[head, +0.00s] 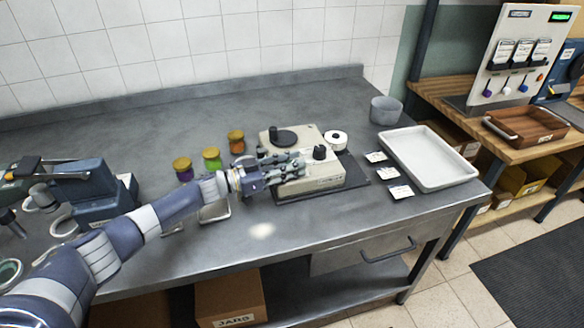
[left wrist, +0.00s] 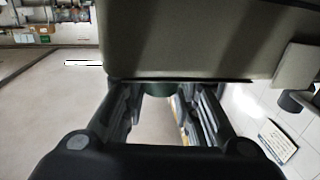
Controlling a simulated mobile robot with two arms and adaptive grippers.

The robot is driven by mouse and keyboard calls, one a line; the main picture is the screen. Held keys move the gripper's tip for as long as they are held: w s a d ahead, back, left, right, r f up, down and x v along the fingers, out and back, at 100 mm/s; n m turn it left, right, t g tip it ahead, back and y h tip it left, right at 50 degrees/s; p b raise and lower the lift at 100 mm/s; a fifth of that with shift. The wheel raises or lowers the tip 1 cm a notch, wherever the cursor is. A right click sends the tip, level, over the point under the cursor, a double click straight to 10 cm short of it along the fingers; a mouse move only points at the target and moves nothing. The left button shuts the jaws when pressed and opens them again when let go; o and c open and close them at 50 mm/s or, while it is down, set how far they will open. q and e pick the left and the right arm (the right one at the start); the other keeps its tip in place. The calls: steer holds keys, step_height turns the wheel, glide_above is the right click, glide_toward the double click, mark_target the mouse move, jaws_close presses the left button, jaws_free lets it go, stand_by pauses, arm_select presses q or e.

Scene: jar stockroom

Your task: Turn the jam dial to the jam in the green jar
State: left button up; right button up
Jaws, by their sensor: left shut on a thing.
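My left gripper (head: 296,163) reaches in from the left to the machine's front left side. It is shut on a small dark green piece (left wrist: 157,88), seen between the fingers in the left wrist view, apparently the machine's dial. The fingers hide most of it, so its setting and marks cannot be read. My right gripper is not in view.
A white roll (head: 335,139) stands by the machine. A blue device (head: 92,192) stands at the left. The table front is mostly clear.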

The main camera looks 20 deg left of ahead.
arm_select(q)
steer(key=shift+f, duration=0.1)
stand_by(0.5)
steer(key=o, duration=1.1)
steer(key=shift+a, duration=0.1)
step_height(320, 180, up, 10)
steer(key=shift+r, duration=0.1)
